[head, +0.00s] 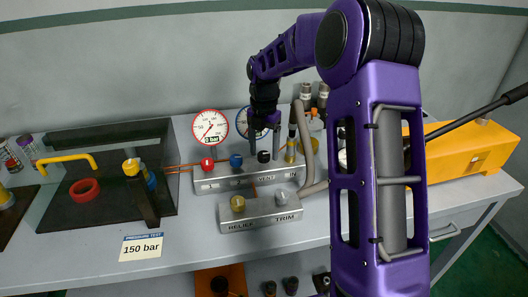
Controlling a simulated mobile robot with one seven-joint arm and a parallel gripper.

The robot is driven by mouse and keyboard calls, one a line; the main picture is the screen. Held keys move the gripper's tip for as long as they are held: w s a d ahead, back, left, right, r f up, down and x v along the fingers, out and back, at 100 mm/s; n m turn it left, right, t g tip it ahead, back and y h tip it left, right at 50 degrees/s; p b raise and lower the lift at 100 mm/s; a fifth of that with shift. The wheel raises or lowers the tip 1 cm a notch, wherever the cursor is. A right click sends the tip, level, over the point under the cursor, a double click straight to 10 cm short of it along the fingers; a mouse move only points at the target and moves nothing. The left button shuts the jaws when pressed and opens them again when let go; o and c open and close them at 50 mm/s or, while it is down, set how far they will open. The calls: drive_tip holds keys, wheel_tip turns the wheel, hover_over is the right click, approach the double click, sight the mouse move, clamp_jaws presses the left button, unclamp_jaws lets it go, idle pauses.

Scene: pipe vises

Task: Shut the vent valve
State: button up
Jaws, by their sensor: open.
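The vent valve has a black knob (264,156) on the upper grey valve block (215,184), above lettering that appears to read VENT. The turn position of the knob cannot be told. My gripper (264,146) points down just above this knob, with its two fingers apart and nothing seen between them. Whether a finger touches the knob cannot be told. A red knob (207,164) and a blue knob (236,160) stand to its left on the same block.
A lower block (262,219) marked RELIEF and TRIM stands in front. A red-rimmed gauge (210,128) reading 0 bar and a blue-rimmed gauge (242,122) stand behind. A grey bent pipe (306,150) is close on the right. A yellow pump (462,148) stands farther right.

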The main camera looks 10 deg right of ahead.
drive_tip(key=shift+f, duration=0.4)
drive_tip(key=shift+c, duration=0.3)
clamp_jaws()
